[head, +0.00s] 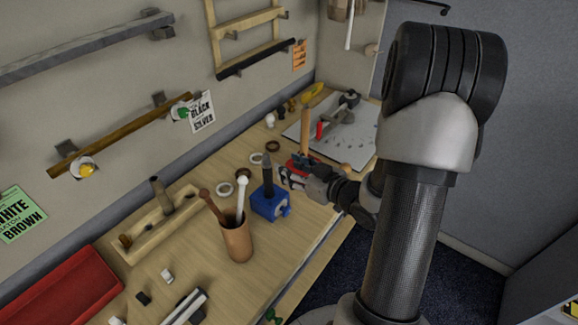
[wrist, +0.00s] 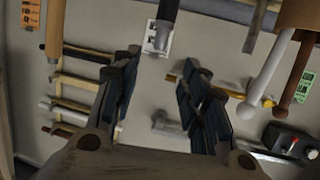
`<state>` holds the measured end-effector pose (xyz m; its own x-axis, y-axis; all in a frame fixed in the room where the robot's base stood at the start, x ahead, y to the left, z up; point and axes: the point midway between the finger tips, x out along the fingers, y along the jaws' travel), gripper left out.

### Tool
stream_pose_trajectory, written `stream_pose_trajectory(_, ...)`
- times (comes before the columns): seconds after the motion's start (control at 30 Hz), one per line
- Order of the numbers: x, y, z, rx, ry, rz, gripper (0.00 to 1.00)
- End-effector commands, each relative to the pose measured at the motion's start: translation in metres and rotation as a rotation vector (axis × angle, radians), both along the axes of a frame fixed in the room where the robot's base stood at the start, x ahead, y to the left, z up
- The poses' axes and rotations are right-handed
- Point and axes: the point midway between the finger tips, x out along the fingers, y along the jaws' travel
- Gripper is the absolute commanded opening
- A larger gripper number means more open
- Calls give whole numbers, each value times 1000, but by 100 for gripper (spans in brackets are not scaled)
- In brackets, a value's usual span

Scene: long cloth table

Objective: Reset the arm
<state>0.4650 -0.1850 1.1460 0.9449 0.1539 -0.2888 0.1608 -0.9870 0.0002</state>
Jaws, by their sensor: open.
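My gripper (head: 284,176) is low over the workbench, just right of a blue block (head: 270,205) with a dark pointed piece standing on it. In the wrist view my gripper (wrist: 160,88) has its two dark fingers spread well apart. Nothing is held between them; the wall shows through the gap. My arm rises from the base at the right and bends down toward the bench. I cannot tell whether the fingertips touch anything.
A brown cup (head: 237,243) with sticks stands left of the block. A wooden tray (head: 165,238) and a red bin (head: 66,296) lie farther left. A wooden-handled tool (head: 305,130) stands upright beyond my gripper, near a grey board (head: 350,135). Wall racks line the back.

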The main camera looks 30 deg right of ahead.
Motion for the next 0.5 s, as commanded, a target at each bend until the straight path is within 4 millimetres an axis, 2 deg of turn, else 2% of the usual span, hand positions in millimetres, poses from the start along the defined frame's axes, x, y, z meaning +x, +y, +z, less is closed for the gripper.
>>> stream_pose_trajectory(0.5, 4, 0, 2, -30, 20, -9, 40)
